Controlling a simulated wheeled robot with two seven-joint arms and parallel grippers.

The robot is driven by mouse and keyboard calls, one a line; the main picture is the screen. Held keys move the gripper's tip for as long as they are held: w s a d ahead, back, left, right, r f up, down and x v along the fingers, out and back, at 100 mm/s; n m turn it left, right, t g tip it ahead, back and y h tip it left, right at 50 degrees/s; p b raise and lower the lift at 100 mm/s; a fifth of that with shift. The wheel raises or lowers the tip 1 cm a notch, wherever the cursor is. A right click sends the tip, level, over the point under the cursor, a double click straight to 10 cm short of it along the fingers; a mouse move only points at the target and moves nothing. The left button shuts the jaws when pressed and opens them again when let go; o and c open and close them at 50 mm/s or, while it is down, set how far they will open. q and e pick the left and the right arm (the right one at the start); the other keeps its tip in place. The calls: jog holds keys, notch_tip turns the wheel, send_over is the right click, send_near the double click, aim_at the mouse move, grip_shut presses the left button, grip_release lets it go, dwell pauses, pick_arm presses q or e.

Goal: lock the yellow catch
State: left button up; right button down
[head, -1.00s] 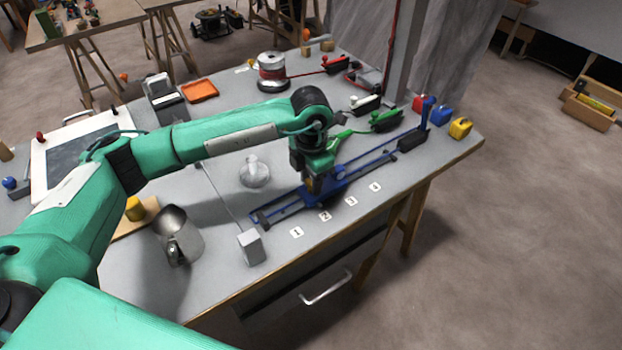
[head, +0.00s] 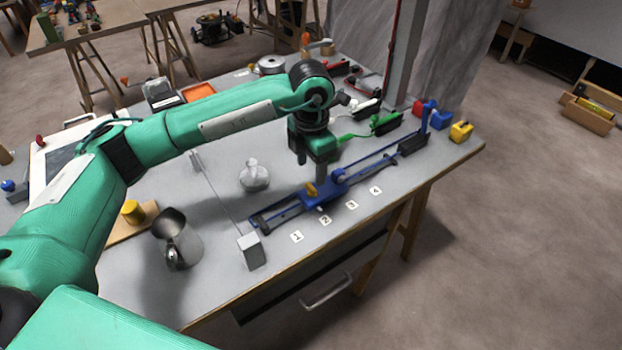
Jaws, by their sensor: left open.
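The yellow catch (head: 311,189) sits on the blue carriage (head: 325,197) of a blue slide rail on the grey bench, near the number cards 2 and 3. The catch is small here, and I cannot tell whether it is locked. My right gripper is not in view.
A metal jug (head: 177,240) and a grey block (head: 250,251) stand at the front left.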

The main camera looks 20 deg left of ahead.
aim_at(311, 186)
pick_arm(q)
notch_tip(311, 186, up, 8)
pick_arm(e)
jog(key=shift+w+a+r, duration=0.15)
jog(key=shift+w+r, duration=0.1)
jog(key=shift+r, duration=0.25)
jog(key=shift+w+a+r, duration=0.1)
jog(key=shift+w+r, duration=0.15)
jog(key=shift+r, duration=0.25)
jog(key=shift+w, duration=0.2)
